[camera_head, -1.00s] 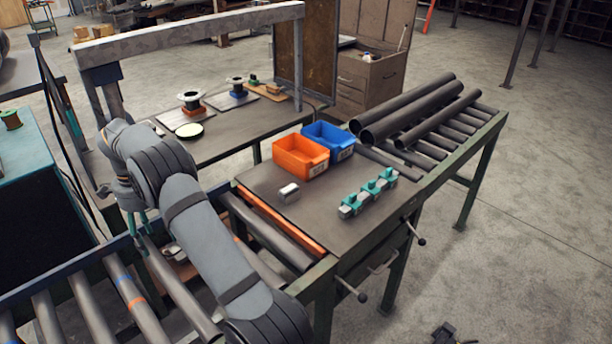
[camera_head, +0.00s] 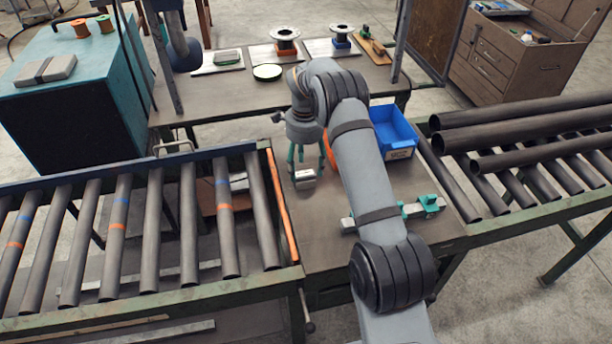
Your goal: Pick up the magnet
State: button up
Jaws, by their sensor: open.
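A small silver-grey block with a pale top, which looks like the magnet (camera_head: 305,177), lies on the grey work table (camera_head: 262,222) between the two roller conveyors. My gripper (camera_head: 310,158) has teal fingers and points down. It is open, with its fingers apart just above or behind the block. I cannot tell whether they touch it. Nothing shows between the fingers. My arm reaches across from the lower right and hides part of the table to the right of the block.
A blue bin (camera_head: 397,132) stands right of my arm; an orange bin is mostly hidden behind it. A teal-and-silver fixture (camera_head: 426,204) is partly covered by my arm. Dark pipes (camera_head: 530,128) lie on the right conveyor. The table's front left is clear.

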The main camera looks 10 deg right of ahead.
aim_at(303, 176)
jog(key=shift+w+a+f+p, duration=0.1)
jog(key=shift+a+f+p, duration=0.1)
jog(key=shift+f, duration=0.6)
jog(key=shift+w+a+f+p, duration=0.1)
jog(key=shift+f+p, duration=0.1)
jog(key=shift+f, duration=0.55)
jog(key=shift+d, duration=0.1)
jog(key=shift+c, duration=1.3)
jog(key=shift+s, duration=0.1)
grip_shut()
